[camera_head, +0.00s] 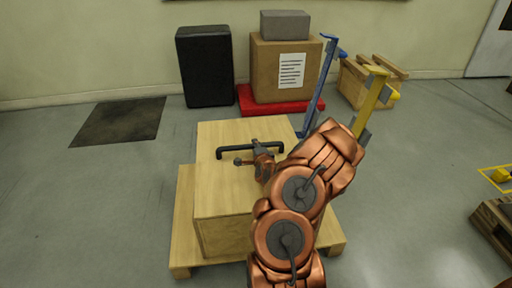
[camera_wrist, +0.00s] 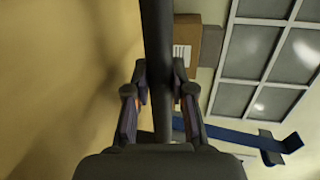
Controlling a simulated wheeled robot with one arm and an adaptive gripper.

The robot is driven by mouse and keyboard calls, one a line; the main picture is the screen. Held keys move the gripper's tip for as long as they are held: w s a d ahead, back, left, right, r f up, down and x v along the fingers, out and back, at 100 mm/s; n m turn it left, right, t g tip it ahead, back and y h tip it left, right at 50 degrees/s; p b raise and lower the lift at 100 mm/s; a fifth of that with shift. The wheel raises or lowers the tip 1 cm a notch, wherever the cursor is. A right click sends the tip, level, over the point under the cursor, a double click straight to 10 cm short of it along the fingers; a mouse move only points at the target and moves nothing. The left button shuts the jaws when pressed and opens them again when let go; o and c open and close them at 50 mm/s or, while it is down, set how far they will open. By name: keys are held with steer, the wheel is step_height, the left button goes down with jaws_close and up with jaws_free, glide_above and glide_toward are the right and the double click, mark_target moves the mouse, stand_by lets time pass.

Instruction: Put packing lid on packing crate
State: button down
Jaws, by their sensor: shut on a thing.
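The packing lid (camera_head: 228,132) is a pale wooden panel with a dark bar handle (camera_head: 228,153) on its top. It lies over the boxy wooden packing crate (camera_head: 222,236); I cannot tell whether it rests on the crate or hangs just above it. My gripper (camera_head: 258,150) is shut on the lid's handle. In the wrist view the dark handle (camera_wrist: 157,35) runs between my two fingers (camera_wrist: 160,95), with the lid's wood (camera_wrist: 50,80) at the left. My arm hides the right side of the crate and lid.
The crate stands on a wooden pallet (camera_head: 183,240). Behind are a black case (camera_head: 205,68), a cardboard box (camera_head: 268,80) on a red base (camera_head: 265,104), and a blue-handled cart (camera_head: 318,95). A dark mat (camera_head: 120,122) lies at the left.

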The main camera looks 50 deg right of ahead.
steer(key=shift+f+b, duration=0.25)
steer(key=shift+b, duration=0.1)
stand_by(0.3)
steer(key=c, duration=1.2)
jaws_free()
steer(key=o, duration=0.3)
steer(key=shift+f, duration=0.1)
steer(key=shift+v, duration=3.8)
steer(key=shift+f, duration=0.1)
